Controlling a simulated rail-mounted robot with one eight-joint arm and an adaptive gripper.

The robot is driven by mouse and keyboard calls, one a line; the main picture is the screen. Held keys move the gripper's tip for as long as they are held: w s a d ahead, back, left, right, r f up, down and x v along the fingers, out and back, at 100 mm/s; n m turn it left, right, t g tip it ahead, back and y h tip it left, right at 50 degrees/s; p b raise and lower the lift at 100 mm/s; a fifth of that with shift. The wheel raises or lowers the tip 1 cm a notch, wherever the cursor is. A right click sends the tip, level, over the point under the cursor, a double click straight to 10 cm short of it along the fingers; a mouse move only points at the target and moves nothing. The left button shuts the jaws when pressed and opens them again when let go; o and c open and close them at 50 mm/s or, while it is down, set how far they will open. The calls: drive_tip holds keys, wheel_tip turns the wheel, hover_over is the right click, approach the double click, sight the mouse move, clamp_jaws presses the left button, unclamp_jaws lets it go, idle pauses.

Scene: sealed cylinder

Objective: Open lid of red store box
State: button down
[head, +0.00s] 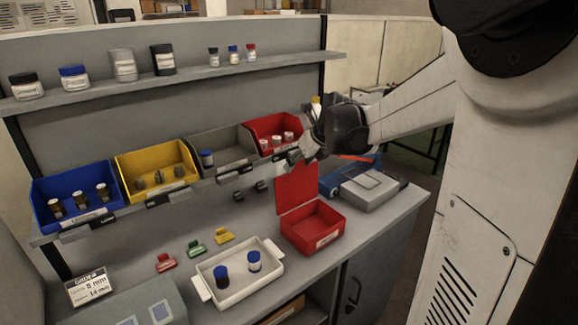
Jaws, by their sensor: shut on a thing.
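The red store box (316,236) stands on the bench right of the white tray. Its red lid (296,187) is raised upright at the back of the box, and the box's inside shows empty. My gripper (297,157) is at the upper edge of the raised lid, seen from behind the wrist. It appears closed on the lid's edge, but the fingertips are small and partly hidden.
A white tray (202,284) holds two bottles with blue caps. Blue (70,224), yellow (127,186), grey (191,161) and red (261,147) bins line the shelf behind. A grey device (369,190) sits right of the box. Small coloured clips lie left.

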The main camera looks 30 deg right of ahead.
drive_tip(key=shift+w+a+f, duration=0.1)
drive_tip(key=shift+w+f, duration=0.05)
drive_tip(key=shift+w, duration=1.45)
drive_tip(key=c, duration=0.8)
unclamp_jaws()
drive_tip(key=shift+c, duration=0.2)
drive_tip(key=v, duration=1.2)
